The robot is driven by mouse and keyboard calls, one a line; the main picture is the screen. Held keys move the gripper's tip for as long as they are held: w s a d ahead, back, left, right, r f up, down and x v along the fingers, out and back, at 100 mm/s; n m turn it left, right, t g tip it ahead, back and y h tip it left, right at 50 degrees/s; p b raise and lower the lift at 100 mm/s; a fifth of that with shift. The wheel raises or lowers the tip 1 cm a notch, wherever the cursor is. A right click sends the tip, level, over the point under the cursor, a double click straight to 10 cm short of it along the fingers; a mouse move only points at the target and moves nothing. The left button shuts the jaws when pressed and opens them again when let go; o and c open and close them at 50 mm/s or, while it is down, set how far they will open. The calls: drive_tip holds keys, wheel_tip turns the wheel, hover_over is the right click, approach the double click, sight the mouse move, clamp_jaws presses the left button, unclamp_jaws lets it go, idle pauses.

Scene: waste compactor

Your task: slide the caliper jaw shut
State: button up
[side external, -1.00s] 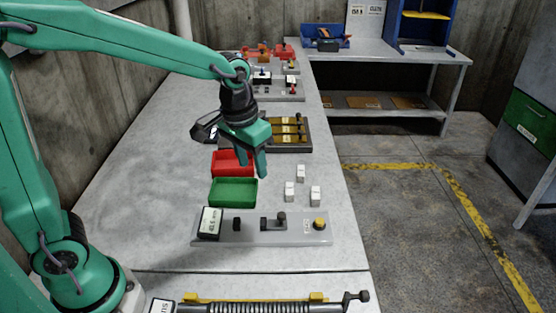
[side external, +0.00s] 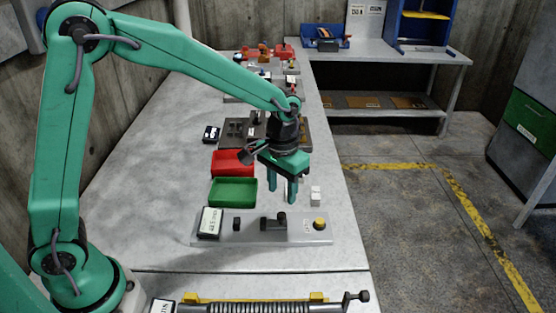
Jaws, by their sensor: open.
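The caliper is a grey plate (side external: 260,238) on the bench, with a white-faced display box (side external: 210,222) at its left end; I cannot read the display surely. A small black block, seemingly the fixed jaw (side external: 236,224), stands beside the display. The sliding jaw (side external: 270,225), black with an upright knob, stands further right, with a clear gap between the two. A yellow button (side external: 319,223) sits at the plate's right end. My gripper (side external: 283,194) is open and empty, fingers pointing down, above and behind the sliding jaw and apart from it.
A green tray (side external: 233,204) and a red tray (side external: 252,163) lie behind the caliper. White blocks (side external: 315,197) stand near my fingers, partly hidden. A dark panel (side external: 235,134) is further back. A ribbed screw device (side external: 260,308) runs along the front.

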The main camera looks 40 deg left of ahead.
sight(282, 214)
drive_tip(key=shift+f, duration=3.65)
